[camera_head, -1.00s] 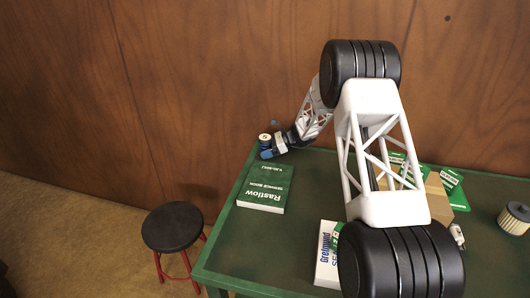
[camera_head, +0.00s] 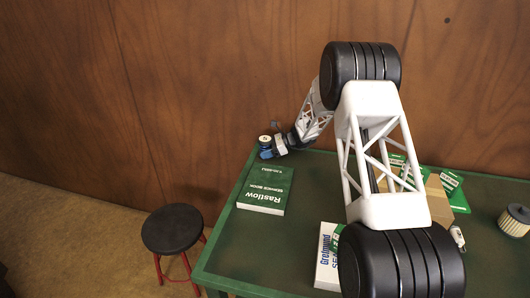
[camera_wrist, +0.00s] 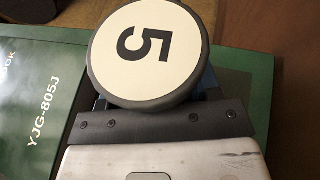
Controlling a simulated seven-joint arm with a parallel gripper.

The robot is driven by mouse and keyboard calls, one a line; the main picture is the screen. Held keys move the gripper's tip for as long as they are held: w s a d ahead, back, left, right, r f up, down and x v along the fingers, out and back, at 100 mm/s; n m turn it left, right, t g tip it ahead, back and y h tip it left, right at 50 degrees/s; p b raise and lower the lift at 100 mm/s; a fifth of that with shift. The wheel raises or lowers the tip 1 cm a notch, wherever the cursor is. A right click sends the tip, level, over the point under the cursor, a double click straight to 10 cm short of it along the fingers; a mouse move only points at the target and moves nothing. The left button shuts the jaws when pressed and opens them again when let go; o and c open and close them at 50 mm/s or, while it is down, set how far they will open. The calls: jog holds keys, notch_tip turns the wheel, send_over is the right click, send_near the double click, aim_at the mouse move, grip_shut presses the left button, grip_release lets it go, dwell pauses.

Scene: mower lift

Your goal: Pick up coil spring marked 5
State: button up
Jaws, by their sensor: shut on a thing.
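The coil spring marked 5 (camera_wrist: 146,50) shows in the wrist view as a round cream top with a dark rim and a black 5. The top hides the coils below it. In the head view the spring (camera_head: 264,140) is small, at the far left corner of the green table. My gripper (camera_head: 267,151) is at the spring and shut on it. In the wrist view the gripper's dark front plate (camera_wrist: 155,122) lies just below the disc, and the fingers are mostly hidden under it. I cannot tell whether the spring touches the table.
A green Rastlow service book (camera_head: 266,191) lies close in front of the spring. A Gretmund book (camera_head: 328,258), a cardboard box (camera_head: 437,194), green packets and a filter (camera_head: 515,220) are on the table (camera_head: 300,245). A black stool (camera_head: 172,228) stands left.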

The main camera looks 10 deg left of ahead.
aim_at(265, 144)
jog(key=shift+r, duration=0.35)
jog(key=shift+c, duration=1.4)
jog(key=shift+r, duration=0.7)
grip_shut()
jog(key=shift+s+d+r, duration=0.1)
jog(key=shift+s+r, duration=0.2)
jog(key=shift+r, duration=0.45)
jog(key=s+d, duration=0.2)
jog(key=s, duration=0.2)
jog(key=s+d+r, duration=0.1)
jog(key=s+d, duration=0.1)
jog(key=s, duration=0.3)
jog(key=s+d, duration=0.2)
jog(key=s, duration=0.3)
jog(key=shift+d+r, duration=0.15)
jog(key=shift+d, duration=0.1)
